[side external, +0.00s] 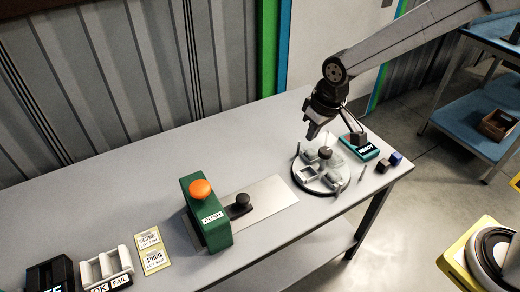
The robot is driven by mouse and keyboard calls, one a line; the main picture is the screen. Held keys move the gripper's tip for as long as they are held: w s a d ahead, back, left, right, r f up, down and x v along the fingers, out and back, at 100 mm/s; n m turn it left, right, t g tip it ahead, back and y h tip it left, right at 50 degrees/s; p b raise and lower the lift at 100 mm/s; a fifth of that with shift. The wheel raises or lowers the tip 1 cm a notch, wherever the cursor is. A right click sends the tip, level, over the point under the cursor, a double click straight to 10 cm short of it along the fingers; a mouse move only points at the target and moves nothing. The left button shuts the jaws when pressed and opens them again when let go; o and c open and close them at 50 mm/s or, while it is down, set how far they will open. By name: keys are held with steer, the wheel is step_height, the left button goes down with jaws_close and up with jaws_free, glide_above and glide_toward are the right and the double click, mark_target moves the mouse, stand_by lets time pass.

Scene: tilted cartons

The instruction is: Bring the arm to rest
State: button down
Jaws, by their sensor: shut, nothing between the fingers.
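My gripper (311,138) is shut and empty. It hangs pointing down above the round clear fixture (333,190) at the right part of the grey table (150,205). The fingertips look a little above the fixture's grey fittings and dark knob (325,153); the exact gap cannot be told. My arm reaches in from the upper right.
A green block with an orange knob (201,188) stands mid-table beside a metal plate (272,197). OK/FAIL bins (106,266) stand front left.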

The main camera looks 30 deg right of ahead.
steer(key=s+d+f+m, duration=0.2)
steer(key=s+d, duration=0.8)
steer(key=s, duration=0.3)
steer(key=shift+s+h, duration=0.25)
steer(key=shift+h, duration=0.05)
